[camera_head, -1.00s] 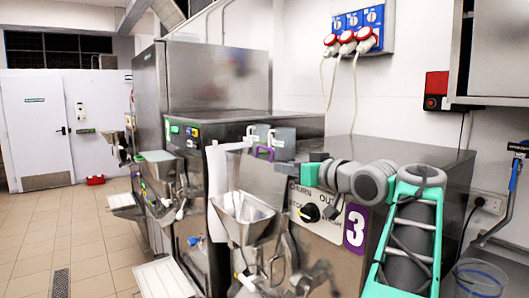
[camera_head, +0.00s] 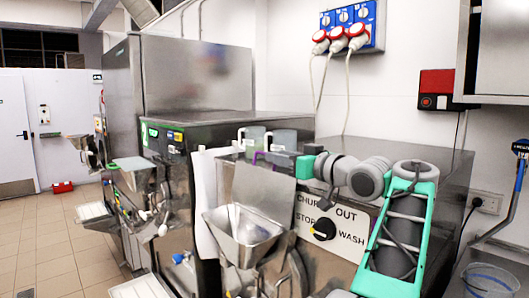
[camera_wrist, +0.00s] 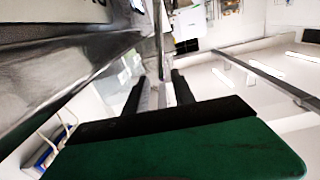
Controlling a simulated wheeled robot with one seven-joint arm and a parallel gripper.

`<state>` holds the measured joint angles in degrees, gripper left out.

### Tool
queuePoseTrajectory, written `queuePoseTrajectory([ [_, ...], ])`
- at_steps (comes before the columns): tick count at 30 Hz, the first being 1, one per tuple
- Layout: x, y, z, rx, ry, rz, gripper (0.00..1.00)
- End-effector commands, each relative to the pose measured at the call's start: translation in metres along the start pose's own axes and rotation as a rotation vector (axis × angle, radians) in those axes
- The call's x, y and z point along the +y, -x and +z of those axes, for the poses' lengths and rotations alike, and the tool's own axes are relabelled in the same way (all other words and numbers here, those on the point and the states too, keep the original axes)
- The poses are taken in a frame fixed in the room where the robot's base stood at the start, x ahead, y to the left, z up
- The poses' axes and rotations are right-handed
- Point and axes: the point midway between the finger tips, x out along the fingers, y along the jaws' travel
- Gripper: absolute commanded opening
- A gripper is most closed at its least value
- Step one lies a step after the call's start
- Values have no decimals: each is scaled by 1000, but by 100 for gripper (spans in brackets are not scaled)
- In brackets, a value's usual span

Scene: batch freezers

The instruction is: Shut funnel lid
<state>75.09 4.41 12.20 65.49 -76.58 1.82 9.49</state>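The funnel (camera_head: 243,238) is a steel hopper on the front of the nearest freezer, its mouth open upward. Its lid (camera_head: 263,190) is a flat steel plate standing raised behind the mouth. My arm's teal wrist part (camera_head: 305,167) is just right of the lid's upper edge. My gripper's fingers are hard to make out in the head view. In the wrist view my gripper (camera_wrist: 158,88) has two dark fingers spread apart. A thin metal edge (camera_wrist: 160,50) runs between or beyond them; I cannot tell whether they touch it.
A control panel (camera_head: 335,225) with a black knob is right of the funnel, partly behind my arm. Two clear jugs (camera_head: 283,140) stand behind the lid. Another freezer (camera_head: 185,75) stands further left.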

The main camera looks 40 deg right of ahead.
Motion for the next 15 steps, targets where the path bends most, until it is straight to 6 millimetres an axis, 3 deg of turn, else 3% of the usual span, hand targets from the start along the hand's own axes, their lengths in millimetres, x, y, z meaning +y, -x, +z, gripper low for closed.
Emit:
queuePoseTrajectory([
  [6,-4,-43,-2,-1,-1,-9,31],
  [15,-1,-53,0,-1,0,-2,31],
])
